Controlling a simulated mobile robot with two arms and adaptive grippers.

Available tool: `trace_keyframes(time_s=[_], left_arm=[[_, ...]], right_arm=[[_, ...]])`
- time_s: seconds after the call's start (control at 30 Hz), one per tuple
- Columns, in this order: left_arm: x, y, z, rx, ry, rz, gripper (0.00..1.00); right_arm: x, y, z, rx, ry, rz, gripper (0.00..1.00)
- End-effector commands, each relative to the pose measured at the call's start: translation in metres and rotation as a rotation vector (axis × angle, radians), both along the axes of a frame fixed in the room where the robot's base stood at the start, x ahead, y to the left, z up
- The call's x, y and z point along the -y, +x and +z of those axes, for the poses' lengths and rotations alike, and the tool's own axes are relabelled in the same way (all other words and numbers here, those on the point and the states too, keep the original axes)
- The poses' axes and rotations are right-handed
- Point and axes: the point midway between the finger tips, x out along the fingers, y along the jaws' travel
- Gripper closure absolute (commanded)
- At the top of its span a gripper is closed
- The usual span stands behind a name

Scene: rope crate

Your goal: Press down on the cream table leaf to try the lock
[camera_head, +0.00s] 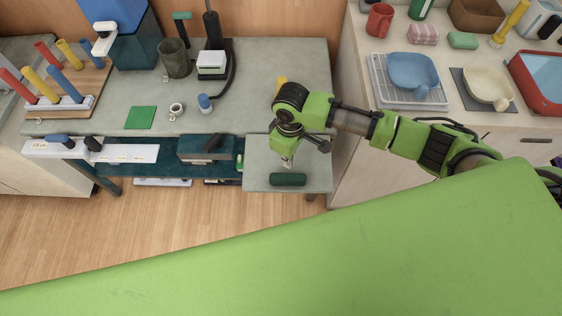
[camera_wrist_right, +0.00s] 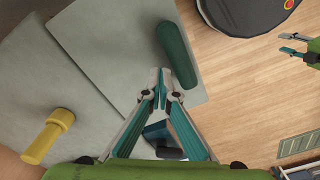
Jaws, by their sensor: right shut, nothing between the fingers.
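The table leaf (camera_head: 262,180) is a pale grey-cream square panel at the front right of the grey table, raised and roughly level. It also shows in the right wrist view (camera_wrist_right: 110,35). A dark green cylinder (camera_head: 288,179) lies on it near its front edge, also in the right wrist view (camera_wrist_right: 176,54). My right gripper (camera_head: 288,163) is shut and empty over the leaf, just behind the cylinder. In the right wrist view its fingertips (camera_wrist_right: 160,76) are together beside the cylinder; I cannot tell whether they touch the leaf. My left gripper (camera_wrist_right: 288,44) shows only there, open and empty.
A counter with dishes is at right. Wooden floor lies in front.

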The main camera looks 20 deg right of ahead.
Motion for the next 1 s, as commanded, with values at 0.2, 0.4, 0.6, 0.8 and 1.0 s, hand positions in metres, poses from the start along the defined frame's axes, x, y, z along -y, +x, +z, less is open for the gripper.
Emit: trace_keyframes(time_s=[0.2, 0.4, 0.6, 0.8, 1.0], left_arm=[[0.0, 0.0, -0.002, 0.0, 0.0, 0.0, 0.64], [0.0, 0.0, -0.003, 0.0, 0.0, 0.0, 0.64], [0.0, 0.0, -0.005, 0.0, 0.0, 0.0, 0.64], [0.0, 0.0, -0.006, 0.0, 0.0, 0.0, 0.64], [0.0, 0.0, -0.007, 0.0, -0.001, 0.0, 0.64]], right_arm=[[0.0, 0.0, -0.004, 0.0, 0.0, 0.0, 1.0], [0.0, 0.0, -0.007, 0.0, 0.0, 0.0, 1.0], [0.0, 0.0, -0.01, 0.0, 0.0, 0.0, 1.0], [0.0, 0.0, -0.013, -0.001, -0.001, 0.0, 1.0], [0.0, 0.0, -0.016, -0.001, -0.001, 0.0, 1.0]])
